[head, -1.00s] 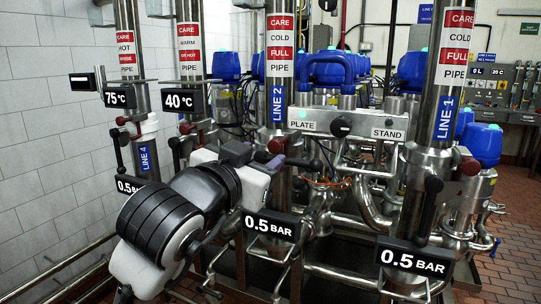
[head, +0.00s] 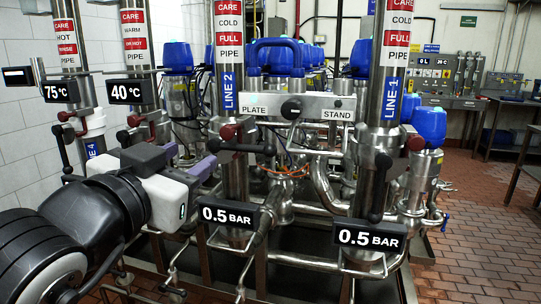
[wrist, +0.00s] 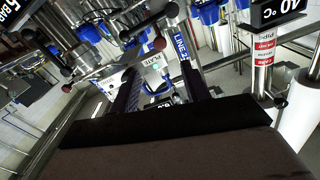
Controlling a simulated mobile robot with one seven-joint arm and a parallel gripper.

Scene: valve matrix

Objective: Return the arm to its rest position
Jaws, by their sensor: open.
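My gripper (head: 195,156) is at the left of the head view, at the end of my dark and white arm. Its purple fingers point right, toward the LINE 2 pipe (head: 230,90), and are open with nothing seen between them. In the wrist view the fingers (wrist: 160,92) reach up from behind my dark housing, with the PLATE sign panel beyond them. The black lever (head: 240,148) on the LINE 2 pipe lies sideways, just right of the fingers. I cannot tell the exact gap between fingers and pipe.
The LINE 1 pipe (head: 390,95) with its hanging black handle (head: 378,190) stands to the right. Two 0.5 BAR displays (head: 228,214) jut out low in front. The 75 °C display (head: 60,92) is at the left. Brick floor (head: 475,220) is open at the right.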

